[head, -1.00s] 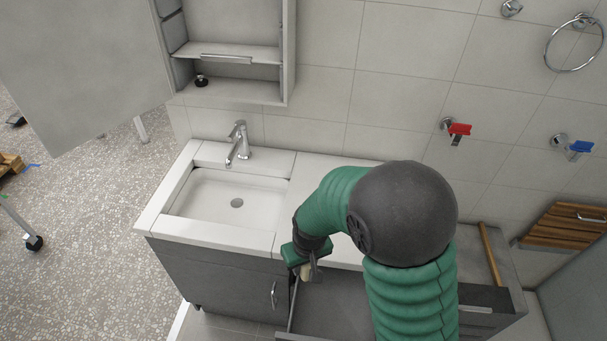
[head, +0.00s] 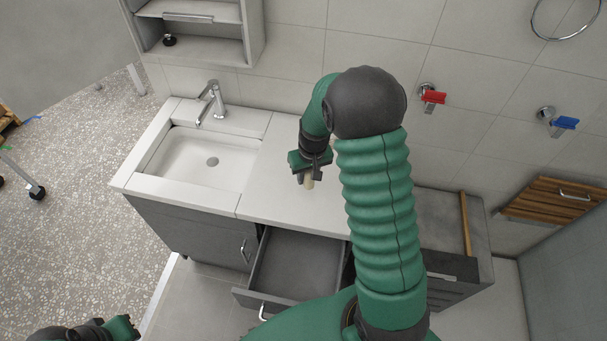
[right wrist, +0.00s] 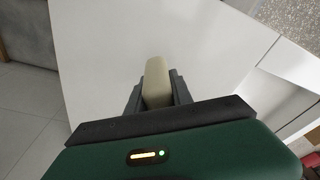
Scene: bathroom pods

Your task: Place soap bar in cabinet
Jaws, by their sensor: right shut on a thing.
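My right gripper (head: 308,178) is shut on the pale beige soap bar (right wrist: 156,80) and holds it over the white countertop (head: 285,205), right of the sink. In the right wrist view the bar sits between the two dark fingers, its far end sticking out. The lower shelf is bare but for a small black item (head: 169,40). Part of my left arm (head: 85,331) shows at the bottom left; its fingers cannot be made out.
The sink (head: 200,160) and its chrome faucet (head: 211,100) lie between the gripper and the wall cabinet. Below the counter, a grey drawer (head: 296,268) stands pulled out and looks empty. Red (head: 433,96) and blue (head: 565,123) valve handles are on the wall at right.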

